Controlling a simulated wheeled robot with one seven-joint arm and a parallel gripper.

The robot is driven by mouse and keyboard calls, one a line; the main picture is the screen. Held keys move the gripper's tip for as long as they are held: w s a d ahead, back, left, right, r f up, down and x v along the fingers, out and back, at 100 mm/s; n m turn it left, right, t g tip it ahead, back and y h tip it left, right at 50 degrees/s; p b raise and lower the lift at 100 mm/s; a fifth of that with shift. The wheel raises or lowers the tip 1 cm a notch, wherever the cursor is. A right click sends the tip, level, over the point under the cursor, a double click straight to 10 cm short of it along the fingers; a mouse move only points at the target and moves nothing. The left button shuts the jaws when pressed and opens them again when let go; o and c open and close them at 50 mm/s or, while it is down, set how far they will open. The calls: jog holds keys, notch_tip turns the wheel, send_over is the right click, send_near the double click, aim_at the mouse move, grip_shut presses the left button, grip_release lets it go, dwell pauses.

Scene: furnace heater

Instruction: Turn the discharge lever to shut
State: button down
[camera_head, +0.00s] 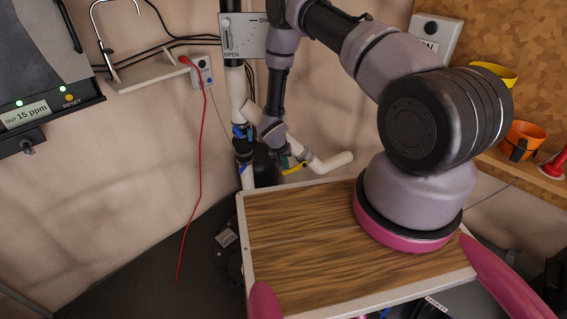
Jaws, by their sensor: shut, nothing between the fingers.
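White pipes with valves stand behind my wooden-topped base. A yellow lever (294,169) shows low on the white side pipe (328,163), lying roughly along it. A blue handle (242,132) sits on the dark valve body of the upright pipe (237,95). I cannot tell from the picture which of these is the discharge lever. My gripper (284,160) reaches down beside the pipes, close to the yellow lever; contact cannot be made out. It is shut and empty. My forearm hides part of the pipework. A sign (243,36) above reads OPEN and SH, the rest covered.
A white outlet box (201,71) with a red cable (203,130) is on the wall left of the pipes.

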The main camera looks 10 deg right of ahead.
notch_tip(320, 180, down, 2)
jog(key=shift+d+f+h, duration=0.15)
jog(key=shift+h, duration=0.35)
dwell(0.4)
